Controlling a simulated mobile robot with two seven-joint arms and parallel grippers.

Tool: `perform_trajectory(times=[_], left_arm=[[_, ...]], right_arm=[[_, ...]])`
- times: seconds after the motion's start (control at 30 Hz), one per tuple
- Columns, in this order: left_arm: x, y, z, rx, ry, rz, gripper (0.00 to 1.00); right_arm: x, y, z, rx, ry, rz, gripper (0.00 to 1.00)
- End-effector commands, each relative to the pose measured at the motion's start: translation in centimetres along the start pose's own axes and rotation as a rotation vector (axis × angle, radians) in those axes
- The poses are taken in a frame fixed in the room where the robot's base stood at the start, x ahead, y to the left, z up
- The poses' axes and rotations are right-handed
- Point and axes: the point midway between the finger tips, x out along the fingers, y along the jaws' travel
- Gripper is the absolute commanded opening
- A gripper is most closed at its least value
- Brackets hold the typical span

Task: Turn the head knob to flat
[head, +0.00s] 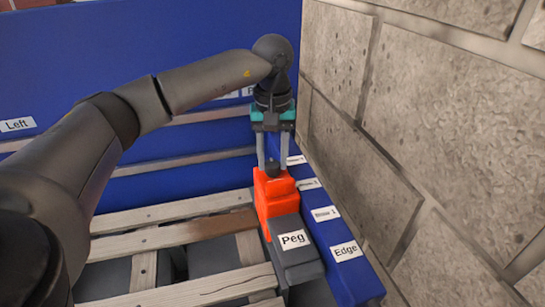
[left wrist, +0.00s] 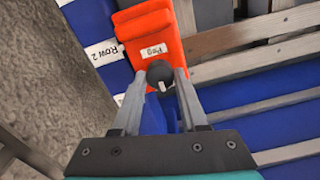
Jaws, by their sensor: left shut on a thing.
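The orange head (head: 277,202) sits at the end of the pallet, against a blue rail. Its dark round knob (head: 272,170) is on top, between the fingertips of my left gripper (head: 272,166). The gripper points down and is shut on the knob. In the left wrist view the knob (left wrist: 158,71) shows between the two grey fingers, with a short white pointer on its near side. I see no readable "Flat" label. My right gripper is out of view.
The blue rail (head: 358,279) carries "Edge" and several row labels. A stone block wall (head: 420,130) stands close on the right. Wooden pallet slats (head: 165,237) lie to the left. A blue panel (head: 60,75) with a "Left" label stands behind.

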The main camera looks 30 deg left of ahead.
Motion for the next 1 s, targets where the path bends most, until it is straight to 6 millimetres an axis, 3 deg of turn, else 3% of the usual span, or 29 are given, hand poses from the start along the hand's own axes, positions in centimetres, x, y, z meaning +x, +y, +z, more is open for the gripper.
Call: perform_trajectory(times=[0.03, 0.3, 0.63, 0.77, 1.0], left_arm=[[-0.1, 0.1, 0.0, 0.003, 0.003, 0.003, 0.45], [-0.1, 0.0, 0.0, 0.001, 0.002, 0.001, 0.73], [-0.6, 0.1, -0.1, 0.000, 0.003, 0.002, 0.73], [-2.4, 0.1, -0.1, 0.000, 0.005, 0.004, 0.73], [-8.3, 0.1, -0.1, 0.000, 0.006, 0.006, 0.73]], right_arm=[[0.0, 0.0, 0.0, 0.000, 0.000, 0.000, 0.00], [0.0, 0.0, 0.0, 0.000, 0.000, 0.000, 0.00], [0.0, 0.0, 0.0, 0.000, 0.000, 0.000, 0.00], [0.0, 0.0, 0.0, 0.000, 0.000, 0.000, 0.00], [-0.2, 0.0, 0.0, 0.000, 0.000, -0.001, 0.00]])
